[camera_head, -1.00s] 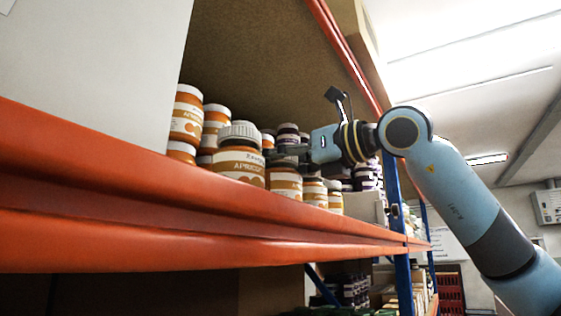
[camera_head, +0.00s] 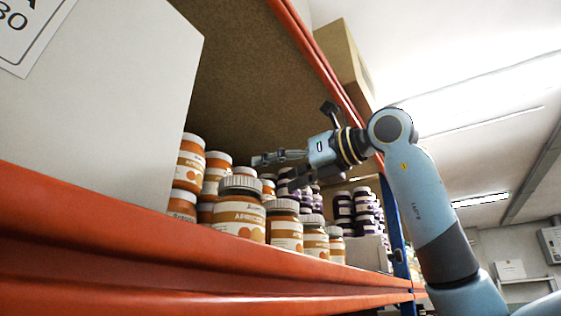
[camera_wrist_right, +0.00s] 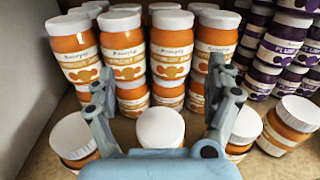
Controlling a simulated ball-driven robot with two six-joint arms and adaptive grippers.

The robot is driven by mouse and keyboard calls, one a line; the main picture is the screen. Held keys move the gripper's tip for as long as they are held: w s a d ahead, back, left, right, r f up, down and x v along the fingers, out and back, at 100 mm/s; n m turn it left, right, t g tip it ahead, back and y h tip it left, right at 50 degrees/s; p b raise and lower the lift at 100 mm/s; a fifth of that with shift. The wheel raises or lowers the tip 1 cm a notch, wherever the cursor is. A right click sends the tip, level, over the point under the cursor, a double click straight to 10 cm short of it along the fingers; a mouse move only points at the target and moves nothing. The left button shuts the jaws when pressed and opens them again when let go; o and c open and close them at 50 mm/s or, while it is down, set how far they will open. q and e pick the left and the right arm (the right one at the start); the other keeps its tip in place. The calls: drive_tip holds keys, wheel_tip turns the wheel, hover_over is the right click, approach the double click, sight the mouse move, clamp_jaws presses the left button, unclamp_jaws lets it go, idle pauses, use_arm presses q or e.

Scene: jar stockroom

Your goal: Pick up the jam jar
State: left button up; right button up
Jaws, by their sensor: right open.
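Several orange apricot jam jars with pale lids stand on the shelf. In the head view a large front jar (camera_head: 239,212) stands near the shelf edge. My right gripper (camera_head: 268,172) is above and behind it, its fingers pointing left into the shelf. In the right wrist view my open right gripper (camera_wrist_right: 162,100) has its fingers spread, with nothing gripped. A white-lidded jar (camera_wrist_right: 160,128) shows low between the fingers, partly hidden by the gripper body. Stacked apricot jars (camera_wrist_right: 122,60) stand beyond the fingertips. My left gripper is in no view.
Dark plum jars (camera_wrist_right: 279,45) are stacked at the right. The orange shelf beam (camera_head: 180,255) runs along the front, and a white box (camera_head: 100,110) blocks the left. Loose front jars (camera_wrist_right: 288,125) stand close beside the gripper.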

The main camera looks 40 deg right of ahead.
drive_tip(key=shift+r, duration=1.2)
drive_tip(key=shift+o, duration=0.2)
